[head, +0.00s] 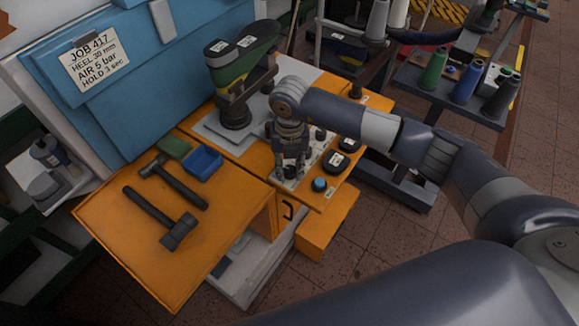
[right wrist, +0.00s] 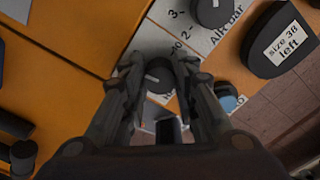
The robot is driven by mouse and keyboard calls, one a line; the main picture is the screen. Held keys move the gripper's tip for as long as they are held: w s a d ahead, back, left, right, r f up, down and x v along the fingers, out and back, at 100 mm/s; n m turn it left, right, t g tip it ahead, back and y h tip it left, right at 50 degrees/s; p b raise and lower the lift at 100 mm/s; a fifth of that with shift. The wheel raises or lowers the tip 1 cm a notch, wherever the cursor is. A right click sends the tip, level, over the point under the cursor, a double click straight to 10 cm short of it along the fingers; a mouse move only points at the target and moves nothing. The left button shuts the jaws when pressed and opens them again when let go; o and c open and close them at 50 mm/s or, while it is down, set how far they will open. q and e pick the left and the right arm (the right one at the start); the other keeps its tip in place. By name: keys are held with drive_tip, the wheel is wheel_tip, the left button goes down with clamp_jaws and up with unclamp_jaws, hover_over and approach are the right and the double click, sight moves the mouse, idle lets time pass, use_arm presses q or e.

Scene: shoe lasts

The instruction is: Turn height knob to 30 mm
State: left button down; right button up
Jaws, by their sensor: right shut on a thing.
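The height knob (right wrist: 159,78) is a dark round knob with a pale pointer line, seen between the fingertips in the right wrist view. My right gripper (right wrist: 160,72) is shut on it, one finger on each side; its label is mostly hidden by the fingers. In the head view my right gripper (head: 290,172) points down onto the control panel at the orange bench's right side, and hides the knob there. A second dark knob (right wrist: 213,10), with an air bar scale beside it, sits at the top of the wrist view. My left gripper is not in view.
A blue button (head: 319,185) and black lasts (head: 335,163) lie close to my right gripper. A green last (head: 238,72) stands on a press behind. Two hammers (head: 165,205) and a blue tray (head: 202,160) lie left. A job card (head: 92,62) reads heel 30 mm.

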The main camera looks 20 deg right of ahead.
sight(290, 168)
drive_tip(key=shift+m, duration=0.6)
drive_tip(key=shift+r, duration=0.1)
drive_tip(key=o, duration=1)
drive_tip(key=shift+o, duration=0.2)
wheel_tip(290, 168, up, 12)
